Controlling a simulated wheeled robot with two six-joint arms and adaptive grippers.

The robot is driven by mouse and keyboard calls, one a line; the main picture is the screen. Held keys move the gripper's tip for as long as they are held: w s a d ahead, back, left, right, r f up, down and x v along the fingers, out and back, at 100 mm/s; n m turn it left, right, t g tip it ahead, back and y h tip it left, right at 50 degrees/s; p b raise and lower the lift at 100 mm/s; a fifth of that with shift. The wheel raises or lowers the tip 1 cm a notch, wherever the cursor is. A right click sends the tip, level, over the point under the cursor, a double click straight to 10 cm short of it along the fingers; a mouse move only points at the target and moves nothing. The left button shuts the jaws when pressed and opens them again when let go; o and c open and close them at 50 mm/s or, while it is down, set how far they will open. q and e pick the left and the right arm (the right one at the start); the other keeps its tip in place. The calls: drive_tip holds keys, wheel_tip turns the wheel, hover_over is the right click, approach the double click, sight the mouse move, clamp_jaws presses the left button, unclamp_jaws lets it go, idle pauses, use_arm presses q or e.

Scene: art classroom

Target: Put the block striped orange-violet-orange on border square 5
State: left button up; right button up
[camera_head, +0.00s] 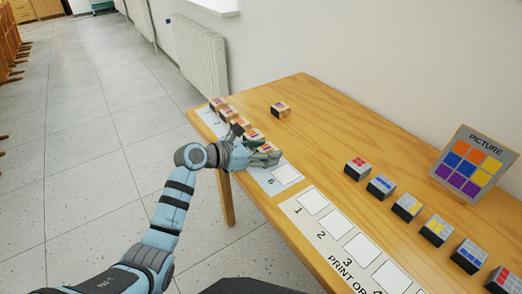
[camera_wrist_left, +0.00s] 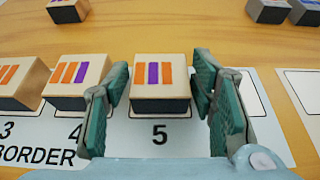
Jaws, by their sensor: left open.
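The block striped orange-violet-orange (camera_wrist_left: 161,85) sits upright on border square 5, right above the printed 5 in the left wrist view. White edges of the square (camera_wrist_left: 188,115) show around its base. My left gripper (camera_wrist_left: 161,72) is open, with one finger on each side of the block; a gap shows on the left and the right finger is very near it. In the head view my left gripper (camera_head: 262,155) is low over the border strip and partly hides the block (camera_head: 268,148). My right gripper is not in view.
Striped blocks stand on the lower-numbered border squares, one on square 4 (camera_wrist_left: 76,80). Square 6 (camera_head: 285,174) is empty. A lone striped block (camera_head: 280,109) stands farther back. Several blocks (camera_head: 381,186) line the right, by the picture card (camera_head: 470,165). The print strip (camera_head: 335,231) is empty.

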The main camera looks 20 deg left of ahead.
use_arm(q)
drive_tip(key=shift+s+a+r, duration=0.1)
drive_tip(key=shift+a+r, duration=0.05)
drive_tip(key=shift+r, duration=0.05)
drive_tip(key=p+v, duration=0.4)
drive_tip(key=v, duration=0.7)
drive_tip(key=shift+s+a, duration=0.2)
drive_tip(key=shift+s, duration=0.15)
